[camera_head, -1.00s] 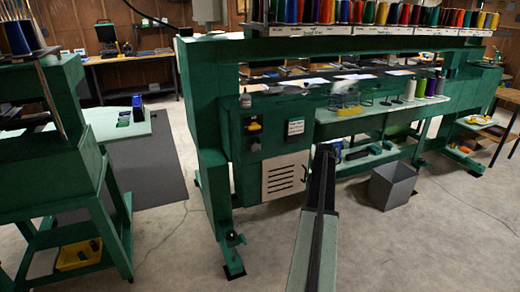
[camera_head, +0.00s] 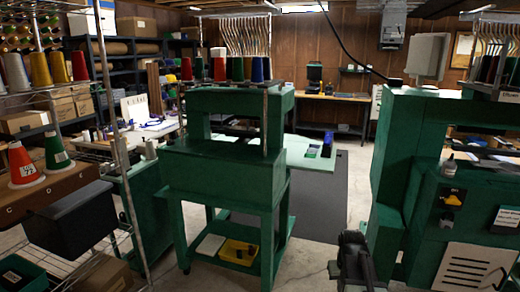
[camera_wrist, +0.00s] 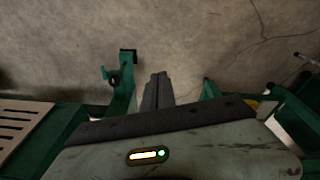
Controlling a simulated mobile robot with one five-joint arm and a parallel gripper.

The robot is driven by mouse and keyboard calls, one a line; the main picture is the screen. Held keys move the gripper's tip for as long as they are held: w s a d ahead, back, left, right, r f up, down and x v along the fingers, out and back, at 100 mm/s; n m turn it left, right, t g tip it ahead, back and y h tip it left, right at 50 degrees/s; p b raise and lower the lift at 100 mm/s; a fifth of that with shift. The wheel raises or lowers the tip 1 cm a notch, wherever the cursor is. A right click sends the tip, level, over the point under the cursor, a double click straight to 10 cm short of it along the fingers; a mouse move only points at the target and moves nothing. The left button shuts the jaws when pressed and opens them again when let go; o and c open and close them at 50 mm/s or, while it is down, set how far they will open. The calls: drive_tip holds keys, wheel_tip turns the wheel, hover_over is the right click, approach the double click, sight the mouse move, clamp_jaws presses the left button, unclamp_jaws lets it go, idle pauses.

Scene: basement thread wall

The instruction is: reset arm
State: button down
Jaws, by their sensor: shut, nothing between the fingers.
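My gripper (camera_wrist: 157,85) shows in the wrist view as two dark fingers lying side by side, shut with nothing between them. Bare concrete floor (camera_wrist: 180,45) lies beyond its tips. In the head view, part of my dark arm (camera_head: 355,258) stands at the bottom right of centre, in front of the green machine on the right. The gripper cannot be made out clearly there.
A large green machine (camera_head: 400,185) stands at the right. A smaller green machine (camera_head: 225,175) with thread cones stands at centre. A wire rack (camera_head: 105,235) with cones and boxes is at the left. Floor (camera_head: 310,235) is clear between the machines.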

drive_tip(key=s+a+n+g, duration=0.1)
drive_tip(key=s+a, duration=0.3)
drive_tip(key=a, duration=0.4)
drive_tip(key=s+a+g, duration=0.1)
drive_tip(key=s+a, duration=0.3)
drive_tip(key=a, duration=0.5)
wheel_tip(320, 180, up, 16)
drive_tip(key=p, duration=1.6)
drive_tip(key=shift+a+y, duration=0.3)
drive_tip(key=shift+y, duration=0.1)
drive_tip(key=shift+d, duration=0.1)
